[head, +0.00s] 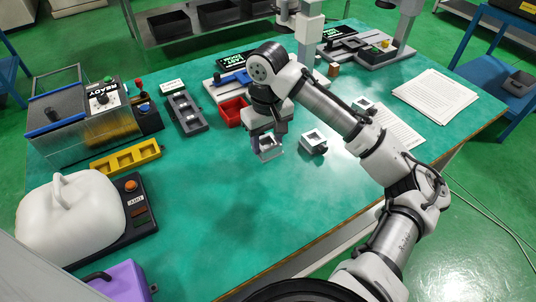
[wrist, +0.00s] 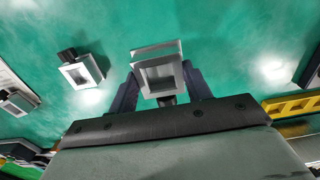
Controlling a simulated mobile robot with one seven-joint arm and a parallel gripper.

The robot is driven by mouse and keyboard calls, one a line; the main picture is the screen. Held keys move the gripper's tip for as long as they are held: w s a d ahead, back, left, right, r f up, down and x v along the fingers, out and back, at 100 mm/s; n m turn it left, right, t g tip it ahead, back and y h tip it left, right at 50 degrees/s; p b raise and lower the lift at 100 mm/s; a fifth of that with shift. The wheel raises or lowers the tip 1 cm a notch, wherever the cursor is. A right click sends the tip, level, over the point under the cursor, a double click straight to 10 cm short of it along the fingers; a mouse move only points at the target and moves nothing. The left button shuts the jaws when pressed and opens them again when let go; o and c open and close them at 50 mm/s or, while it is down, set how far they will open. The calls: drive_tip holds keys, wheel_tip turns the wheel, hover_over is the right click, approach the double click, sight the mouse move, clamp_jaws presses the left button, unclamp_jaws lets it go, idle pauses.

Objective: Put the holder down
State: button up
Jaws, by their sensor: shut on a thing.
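My gripper (head: 267,146) hangs over the middle of the green table and is shut on a holder (head: 270,151). This held holder is a square silver frame with a recess. In the wrist view the holder (wrist: 160,72) sits between the two dark fingers of my gripper (wrist: 159,85). The table shows around it, and the gap beneath it is hard to judge. A second similar holder (head: 313,142) lies on the table just right of my gripper; it also shows at the left of the wrist view (wrist: 83,71). A third similar piece (head: 362,104) is partly hidden behind my arm.
A red bin (head: 233,112) and a dark slotted rack (head: 185,112) stand behind and left. A yellow rack (head: 126,158), a tank machine (head: 100,112) and a white covered device (head: 70,215) fill the left side. The table's front middle (head: 220,220) is clear.

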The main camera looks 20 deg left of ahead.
sight(268, 146)
drive_tip(key=shift+f, duration=3.55)
drive_tip(key=shift+f, duration=0.1)
drive_tip(key=o, duration=1.1)
drive_tip(key=shift+o, duration=0.2)
wheel_tip(268, 146, up, 12)
drive_tip(key=shift+r+b, duration=0.15)
drive_tip(key=shift+b, duration=0.2)
